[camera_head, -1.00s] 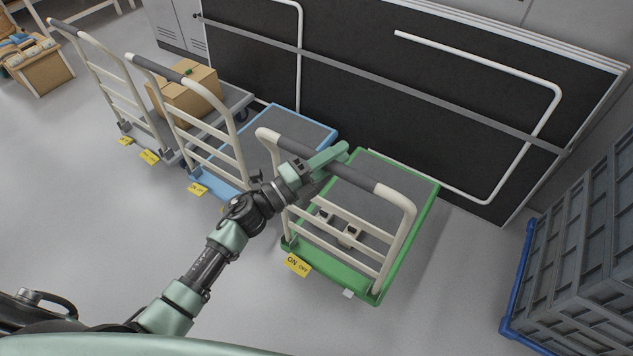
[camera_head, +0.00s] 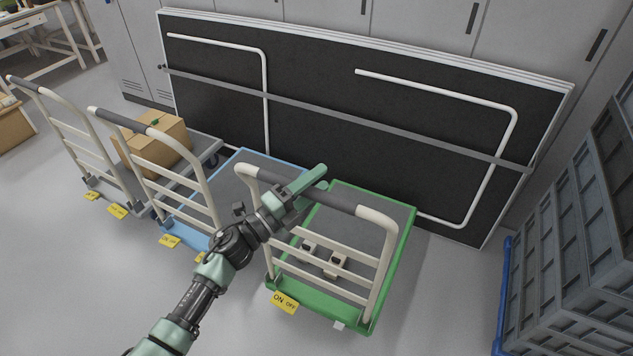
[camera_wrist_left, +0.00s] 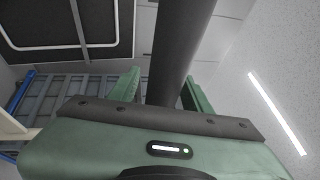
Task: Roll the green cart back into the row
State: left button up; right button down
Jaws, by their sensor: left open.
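The green cart (camera_head: 407,232) stands at the right end of the row of carts, its deck against or close to the black panels. Its cream push handle has a dark grey grip (camera_head: 340,198) across the top. My left gripper (camera_head: 308,181) reaches over this grip near its left part. In the left wrist view the dark grip (camera_wrist_left: 184,40) runs between the two spread green fingers (camera_wrist_left: 162,86), so the gripper is open around the bar. Contact cannot be told. A yellow ON/OFF pedal (camera_head: 285,302) sits at the cart's near edge. My right gripper is out of view.
The blue cart (camera_head: 187,228) stands close on the left, then a grey cart (camera_head: 205,143) carrying a cardboard box (camera_head: 165,142). Black panels (camera_head: 330,135) lean behind. Grey crates (camera_head: 575,250) on a blue base stand at right. Floor between them and the green cart is clear.

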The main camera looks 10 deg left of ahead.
pick_arm(q)
jog(key=b+v, duration=0.1)
jog(key=v, duration=0.6)
jog(key=shift+s+a+f, duration=0.15)
jog(key=shift+s+a, duration=0.05)
jog(key=shift+s, duration=0.05)
